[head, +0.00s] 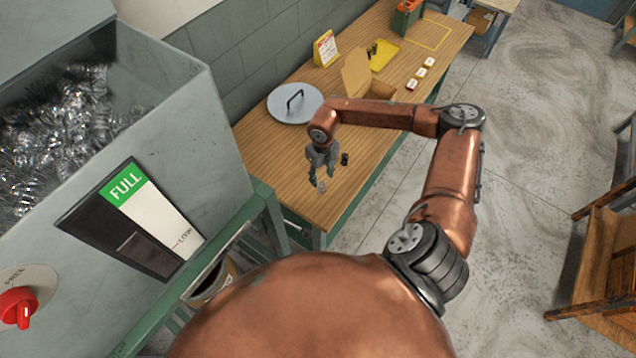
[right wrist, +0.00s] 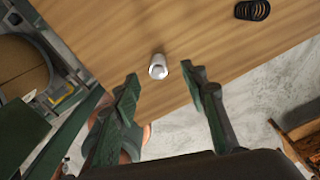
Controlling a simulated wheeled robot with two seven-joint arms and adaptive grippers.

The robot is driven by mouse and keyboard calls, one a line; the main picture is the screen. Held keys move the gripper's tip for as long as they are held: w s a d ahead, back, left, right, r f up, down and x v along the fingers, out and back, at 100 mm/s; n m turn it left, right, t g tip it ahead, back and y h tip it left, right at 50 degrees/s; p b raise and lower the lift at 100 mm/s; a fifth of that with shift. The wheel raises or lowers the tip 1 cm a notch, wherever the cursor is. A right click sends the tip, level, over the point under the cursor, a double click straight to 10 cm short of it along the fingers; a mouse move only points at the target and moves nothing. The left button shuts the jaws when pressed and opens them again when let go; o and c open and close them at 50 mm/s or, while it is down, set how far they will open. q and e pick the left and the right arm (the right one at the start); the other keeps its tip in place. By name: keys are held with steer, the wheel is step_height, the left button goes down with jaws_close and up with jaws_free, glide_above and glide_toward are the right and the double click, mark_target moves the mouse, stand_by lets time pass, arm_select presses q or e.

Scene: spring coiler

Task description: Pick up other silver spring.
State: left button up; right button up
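A small silver spring (right wrist: 158,66) is on the wooden table near its edge. It also shows as a small pale shape just below my right gripper (head: 322,180) in the head view. In the right wrist view my right gripper (right wrist: 166,88) is open and empty, its two fingers spread on either side of the spring's line. The spring lies just beyond the fingertips, apart from both. A black spring (right wrist: 253,10) lies to the right of it, also seen in the head view (head: 345,159). My left gripper is not in view.
A large grey bin (head: 205,110) full of silver coils, with a red knob (head: 17,308), stands at left. On the table (head: 262,150) are a round grey lid (head: 290,112), an open cardboard box (head: 356,72), a yellow sign (head: 326,49) and several small blocks. Grey floor lies to the right.

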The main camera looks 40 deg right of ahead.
mark_target(321, 184)
steer(key=f+p, duration=0.1)
steer(key=f, duration=0.2)
steer(key=shift+a, duration=0.2)
step_height(321, 184, down, 2)
steer(key=shift+f, duration=0.2)
steer(key=shift+f+p, duration=0.3)
steer(key=shift+f, duration=0.1)
steer(key=shift+s, duration=0.1)
steer(key=c, duration=1)
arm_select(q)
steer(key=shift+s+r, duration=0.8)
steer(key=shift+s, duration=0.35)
arm_select(e)
jaws_close()
